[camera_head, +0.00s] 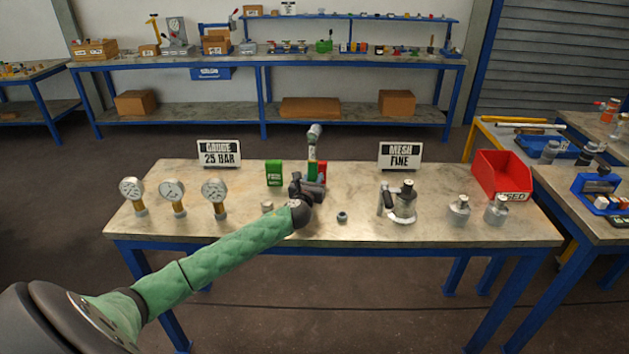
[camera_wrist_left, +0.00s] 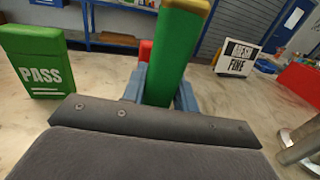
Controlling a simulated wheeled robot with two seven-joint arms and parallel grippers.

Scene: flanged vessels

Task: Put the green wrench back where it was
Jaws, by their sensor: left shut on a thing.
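The green wrench (camera_head: 312,152) stands upright near the middle of the table, its grey metal head at the top. My left gripper (camera_head: 311,180) is shut on its green handle. In the left wrist view the handle (camera_wrist_left: 178,55) rises between my left gripper's fingers (camera_wrist_left: 160,88), with a gold band near the top edge; its lower end is hidden by the gripper. I cannot tell whether the wrench touches the table. My right gripper is not in view.
A green PASS block (camera_head: 274,173) stands left of the wrench, and a red block (camera_head: 322,169) is close behind it. A flanged vessel (camera_head: 404,207), a small dark part (camera_head: 342,217), several gauges (camera_head: 173,192) and a red bin (camera_head: 501,172) share the table (camera_head: 250,228).

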